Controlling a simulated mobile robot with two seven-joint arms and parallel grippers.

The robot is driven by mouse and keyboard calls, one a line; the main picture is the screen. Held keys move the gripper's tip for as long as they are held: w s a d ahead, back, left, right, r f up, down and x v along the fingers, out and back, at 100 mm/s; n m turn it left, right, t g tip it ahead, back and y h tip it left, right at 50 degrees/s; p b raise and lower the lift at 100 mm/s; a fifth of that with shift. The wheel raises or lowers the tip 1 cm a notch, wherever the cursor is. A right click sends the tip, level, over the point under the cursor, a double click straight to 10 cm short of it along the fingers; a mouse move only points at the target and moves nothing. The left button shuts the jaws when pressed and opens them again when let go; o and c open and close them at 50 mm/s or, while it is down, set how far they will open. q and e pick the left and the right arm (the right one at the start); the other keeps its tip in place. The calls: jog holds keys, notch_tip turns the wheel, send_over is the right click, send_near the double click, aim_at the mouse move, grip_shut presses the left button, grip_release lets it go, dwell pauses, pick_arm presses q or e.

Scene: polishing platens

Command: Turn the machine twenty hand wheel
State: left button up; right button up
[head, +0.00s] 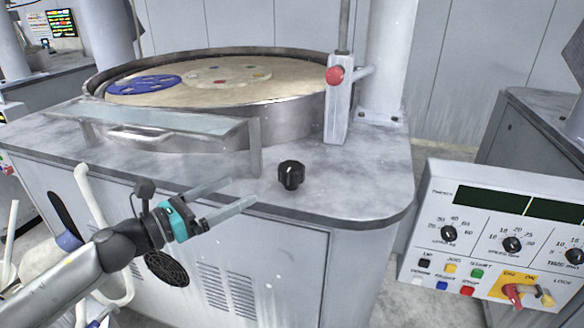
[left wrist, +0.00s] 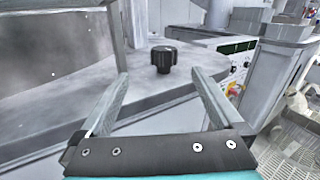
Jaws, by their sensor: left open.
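The black hand wheel (head: 291,175) is a small lobed knob standing upright on the grey worktop of the polishing machine, near its front edge. In the left wrist view the hand wheel (left wrist: 163,59) shows ahead of my fingertips, between their lines. My left gripper (head: 238,194) is open and empty, its two long pale fingers pointing right toward the hand wheel, with a gap between. The same gripper (left wrist: 158,84) shows with its fingers spread in the left wrist view. My right gripper is not in view.
The round platen (head: 285,98) with a blue disc (head: 144,85) lies behind. A clear guard with a handle (head: 140,133) stands left of the hand wheel, and a post with a red knob (head: 335,75) stands behind it. A control panel (head: 495,235) is at right.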

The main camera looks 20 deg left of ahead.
pick_arm(q)
jog(key=m, duration=0.2)
jog(key=p, duration=0.1)
send_near(302, 164)
jog(key=shift+g+h, duration=0.3)
jog(key=shift+w+a+x, duration=0.1)
jog(key=shift+a+x, duration=0.05)
jog(key=shift+x, duration=1.15)
jog(key=shift+w+a+x, duration=0.15)
jog(key=shift+x, duration=1.2)
jog(key=shift+w+a+x, duration=0.1)
jog(key=shift+a+x, duration=0.05)
jog(key=shift+x, duration=1.15)
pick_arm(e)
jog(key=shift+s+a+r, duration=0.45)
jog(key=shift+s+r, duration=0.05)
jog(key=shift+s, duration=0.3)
pick_arm(q)
jog(key=shift+f, duration=0.2)
